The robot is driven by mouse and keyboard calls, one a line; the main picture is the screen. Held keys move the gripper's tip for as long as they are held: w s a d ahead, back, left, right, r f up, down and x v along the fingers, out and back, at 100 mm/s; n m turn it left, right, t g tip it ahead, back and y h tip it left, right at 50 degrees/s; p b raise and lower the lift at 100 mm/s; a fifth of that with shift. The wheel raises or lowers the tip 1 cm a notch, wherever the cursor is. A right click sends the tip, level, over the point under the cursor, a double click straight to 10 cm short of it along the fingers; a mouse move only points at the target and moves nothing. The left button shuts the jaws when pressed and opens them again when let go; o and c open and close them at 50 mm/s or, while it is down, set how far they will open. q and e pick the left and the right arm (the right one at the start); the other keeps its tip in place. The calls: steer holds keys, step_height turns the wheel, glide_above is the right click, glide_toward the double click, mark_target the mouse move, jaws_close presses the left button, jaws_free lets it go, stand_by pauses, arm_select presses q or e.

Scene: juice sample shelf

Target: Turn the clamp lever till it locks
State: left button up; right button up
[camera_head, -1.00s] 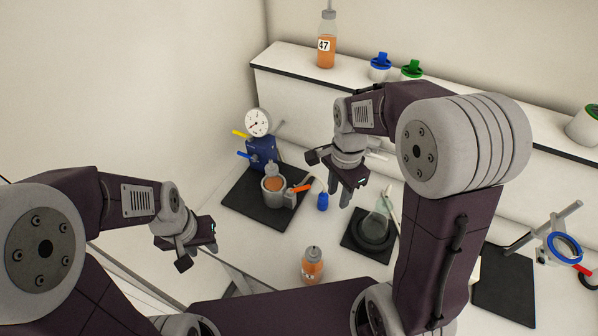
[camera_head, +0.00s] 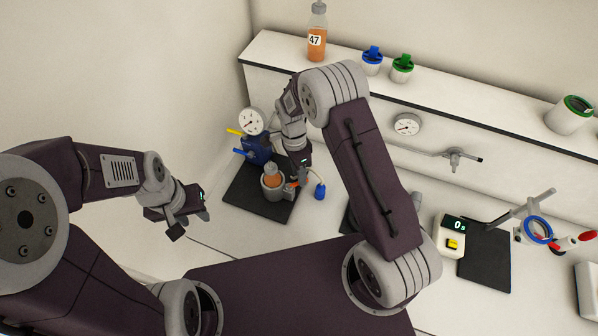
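The clamp (camera_head: 272,194) is a grey ring-shaped holder on a dark base plate (camera_head: 240,203), left of centre. A small bottle (camera_head: 271,178) with orange liquid and a grey cap sits in it. The orange clamp lever (camera_head: 290,186) sticks out from the clamp's right side, partly covered by my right gripper. My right gripper (camera_head: 301,176) points down right at the lever; its fingers are small and overlapped, so contact and opening cannot be told. My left gripper (camera_head: 188,222) hangs empty to the left, fingers apart, away from the clamp.
A blue unit (camera_head: 257,151) with a dial gauge (camera_head: 252,121) and yellow and blue handles stands behind the clamp. A blue-ended item (camera_head: 320,190) lies just right of it. Bottle 47 (camera_head: 316,40) stands on the shelf.

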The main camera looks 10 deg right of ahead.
steer(key=shift+s+d+f, duration=0.25)
steer(key=shift+s+f, duration=0.05)
steer(key=shift+s, duration=0.3)
steer(key=shift+w+a+f, duration=0.1)
steer(key=shift+w+a, duration=0.05)
steer(key=shift+w, duration=0.15)
jaws_close()
steer(key=shift+s, duration=0.1)
stand_by(0.6)
